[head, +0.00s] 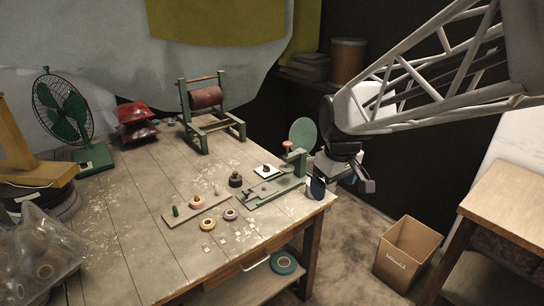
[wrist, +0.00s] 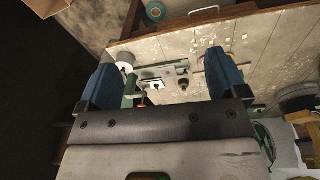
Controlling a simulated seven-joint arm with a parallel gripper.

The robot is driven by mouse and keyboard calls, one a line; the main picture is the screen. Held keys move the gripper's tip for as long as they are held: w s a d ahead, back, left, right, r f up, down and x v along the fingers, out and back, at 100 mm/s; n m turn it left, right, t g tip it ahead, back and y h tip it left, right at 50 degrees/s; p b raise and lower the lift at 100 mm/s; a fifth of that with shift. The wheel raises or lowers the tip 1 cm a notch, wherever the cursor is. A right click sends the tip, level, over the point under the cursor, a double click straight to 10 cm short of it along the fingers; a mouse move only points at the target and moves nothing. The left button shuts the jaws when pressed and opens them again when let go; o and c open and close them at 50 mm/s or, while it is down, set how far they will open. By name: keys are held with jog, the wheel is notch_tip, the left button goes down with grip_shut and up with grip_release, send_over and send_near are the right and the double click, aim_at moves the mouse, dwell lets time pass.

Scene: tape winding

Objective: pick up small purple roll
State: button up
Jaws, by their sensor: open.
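The small purple roll (head: 230,214) lies flat on the wooden table near its front edge, just right of a yellow-orange roll (head: 207,224). A pink roll (head: 197,201) sits behind them on a wooden strip with a green peg (head: 175,211). My gripper (head: 341,187) is well to the right of the purple roll, by the table's right corner, raised and apart from it. In the wrist view its two blue fingers stand wide apart with nothing held between them (wrist: 163,62). I cannot make out the purple roll there; the right finger covers part of the tabletop.
A green tape tool (head: 275,187) and a dark knob-shaped piece (head: 235,180) stand between my gripper and the rolls. Small pale tabs lie in front of the rolls. A cardboard box (head: 407,254) is on the floor right of the table (head: 120,230).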

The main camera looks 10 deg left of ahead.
jog(key=w+a+f+n, duration=0.3)
jog(key=w+a+f, duration=0.1)
jog(key=w+a, duration=0.45)
jog(key=n+g, duration=0.2)
jog(key=n, duration=0.7)
send_over(231, 216)
notch_tip(231, 216, down, 21)
jog(key=shift+s+f, duration=0.1)
jog(key=shift+s, duration=0.05)
jog(key=shift+f, duration=1.3)
jog(key=shift+f, duration=2.6)
